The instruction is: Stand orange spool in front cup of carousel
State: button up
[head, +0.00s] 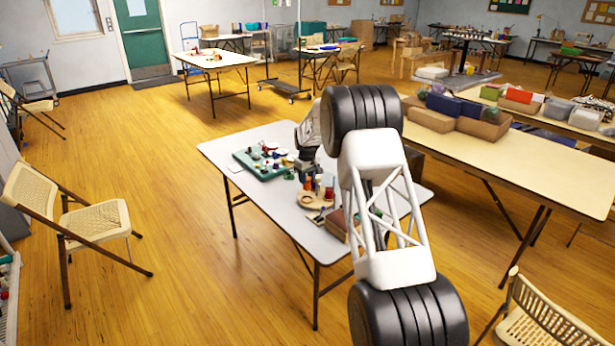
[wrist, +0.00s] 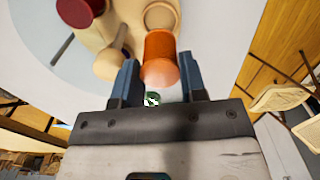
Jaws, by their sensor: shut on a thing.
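The orange spool (wrist: 160,58) sits between the two fingers of my gripper (wrist: 158,66) in the wrist view, and the gripper is shut on it. The beige carousel (wrist: 132,20) lies just beyond, with a red spool (wrist: 80,10) on it. A pale, rounded cup (wrist: 160,14) shows directly behind the orange spool, and another (wrist: 110,64) is beside the left finger. I cannot tell whether the orange spool touches the cup or is inside it. In the head view the carousel (head: 311,201) stands on the grey table, and my arm hides part of the view.
The grey table (head: 262,205) also bears a green tray (head: 246,163) with several small things, left of the carousel. A reddish-brown box (head: 336,222) is close to the carousel's front right. A folding chair (head: 92,218) stands to the left, apart from the table.

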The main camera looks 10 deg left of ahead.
aim_at(307, 189)
jog(key=shift+f, duration=0.2)
jog(key=shift+f, duration=1.8)
jog(key=shift+f, duration=0.9)
dwell(0.9)
jog(key=o, duration=0.8)
jog(key=shift+w+d+r, duration=0.1)
jog(key=shift+r, duration=3.65)
